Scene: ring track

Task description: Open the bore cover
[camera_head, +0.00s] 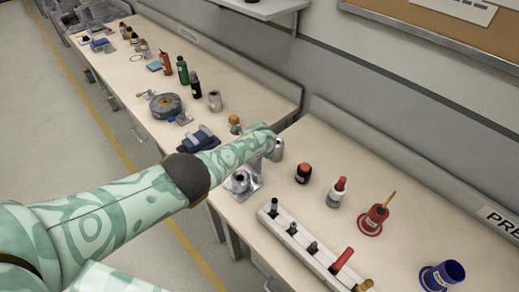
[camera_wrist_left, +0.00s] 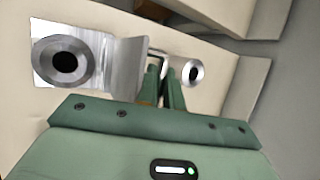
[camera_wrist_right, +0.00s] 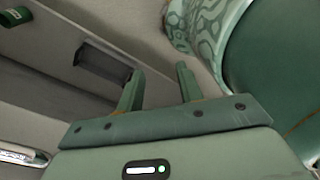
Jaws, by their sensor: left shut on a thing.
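A bright metal block with a dark round bore (camera_head: 242,182) stands on the bench, just below my left forearm in the head view. The left wrist view shows its open bore (camera_wrist_left: 65,62) at the left, with an upright metal plate (camera_wrist_left: 127,65) beside it. A metal round with a dark centre (camera_wrist_left: 193,72) lies to the right of the fingers. My left gripper (camera_wrist_left: 165,75) is shut on a metal part between these, seemingly the bore cover; the grasp is partly hidden. In the head view my forearm hides the left fingers. My right gripper (camera_wrist_right: 158,82) is open and empty, away from the block.
A white rack (camera_head: 305,250) with several tools stands in front. An orange-topped jar (camera_head: 303,173), a red-capped bottle (camera_head: 338,192), a red holder (camera_head: 373,218) and a blue cup (camera_head: 442,275) stand to the right.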

